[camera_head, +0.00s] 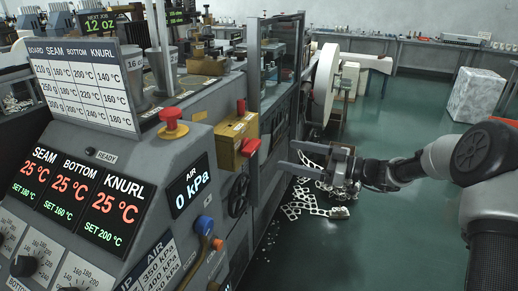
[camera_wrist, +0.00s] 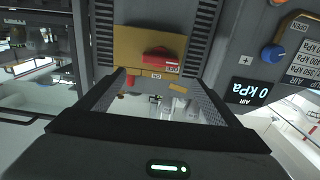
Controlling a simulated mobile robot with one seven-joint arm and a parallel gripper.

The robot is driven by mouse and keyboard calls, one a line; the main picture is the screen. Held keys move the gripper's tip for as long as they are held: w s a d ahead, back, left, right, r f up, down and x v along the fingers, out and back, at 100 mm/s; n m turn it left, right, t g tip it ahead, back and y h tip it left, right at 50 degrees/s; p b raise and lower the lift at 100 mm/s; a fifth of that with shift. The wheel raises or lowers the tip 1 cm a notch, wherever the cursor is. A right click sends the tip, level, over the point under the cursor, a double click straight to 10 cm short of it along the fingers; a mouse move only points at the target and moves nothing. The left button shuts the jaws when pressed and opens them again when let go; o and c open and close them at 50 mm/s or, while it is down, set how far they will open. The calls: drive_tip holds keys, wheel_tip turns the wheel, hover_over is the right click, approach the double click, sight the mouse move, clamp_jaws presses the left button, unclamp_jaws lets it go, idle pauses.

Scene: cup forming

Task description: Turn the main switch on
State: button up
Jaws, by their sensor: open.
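The main switch appears to be the yellow box (camera_head: 228,152) with a red handle (camera_head: 250,146) on the machine's side. In the wrist view, the yellow plate (camera_wrist: 130,45) and red handle (camera_wrist: 160,54) are straight ahead, with a small label reading OFF beside the handle. My gripper (camera_head: 285,155) is open and empty, to the right of the switch in the head view. Its fingers point at the machine and are apart from the handle. In the wrist view, my gripper (camera_wrist: 161,82) has its fingers spread wide, below the handle.
A red mushroom button (camera_head: 172,125) stands on the console, left of the switch. A blue knob (camera_head: 204,225) and the air display (camera_head: 189,187), reading 0 kPa, are below. Perforated scrap sheets (camera_head: 300,208) lie on the green floor. The floor right of the machine is largely open.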

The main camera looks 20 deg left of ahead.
sight(257, 148)
drive_tip(key=a, duration=0.7)
drive_tip(key=w+a, duration=0.1)
drive_tip(key=a, duration=0.3)
drive_tip(key=shift+a, duration=0.1)
drive_tip(key=c, duration=1)
drive_tip(key=shift+c, duration=0.2)
